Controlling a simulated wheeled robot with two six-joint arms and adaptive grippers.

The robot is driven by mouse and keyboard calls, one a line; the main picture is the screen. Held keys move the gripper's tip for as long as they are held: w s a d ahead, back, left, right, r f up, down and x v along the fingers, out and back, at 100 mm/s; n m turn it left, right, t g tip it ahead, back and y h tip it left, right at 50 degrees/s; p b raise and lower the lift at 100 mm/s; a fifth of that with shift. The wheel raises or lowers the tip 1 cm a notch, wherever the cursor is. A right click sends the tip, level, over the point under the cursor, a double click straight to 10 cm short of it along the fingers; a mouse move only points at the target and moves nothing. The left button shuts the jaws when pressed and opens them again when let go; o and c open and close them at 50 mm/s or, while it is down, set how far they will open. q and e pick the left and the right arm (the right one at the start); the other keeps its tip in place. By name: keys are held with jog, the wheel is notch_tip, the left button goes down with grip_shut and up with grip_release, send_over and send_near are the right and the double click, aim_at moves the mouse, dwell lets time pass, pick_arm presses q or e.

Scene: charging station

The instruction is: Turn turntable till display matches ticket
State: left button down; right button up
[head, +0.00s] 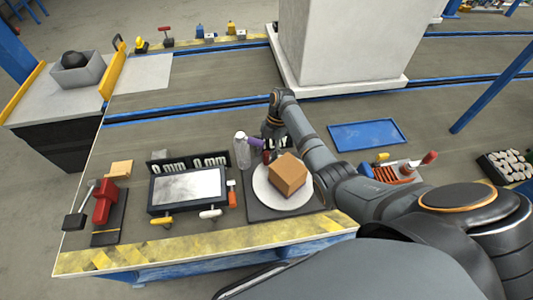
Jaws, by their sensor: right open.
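The turntable is a round white disc (262,196) on a dark square base, with a brown box (288,174) standing on it. I cannot make out a ticket for certain. My right arm reaches in from the right, and its open gripper (268,148) is just behind the box, near a purple item (255,142). Its fingertips are partly hidden, so I cannot tell whether they touch anything. My left gripper is not in view.
A clear bottle (242,150) stands close to the turntable's back left. A framed grey panel (187,187) lies left of it, and a red tool (104,203) farther left. A blue tray (367,135) lies right of my forearm. The bench behind is mostly clear before a pale column (345,40).

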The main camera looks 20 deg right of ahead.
jog(key=v, duration=0.7)
jog(key=shift+r, duration=0.25)
jog(key=shift+w+d, duration=0.1)
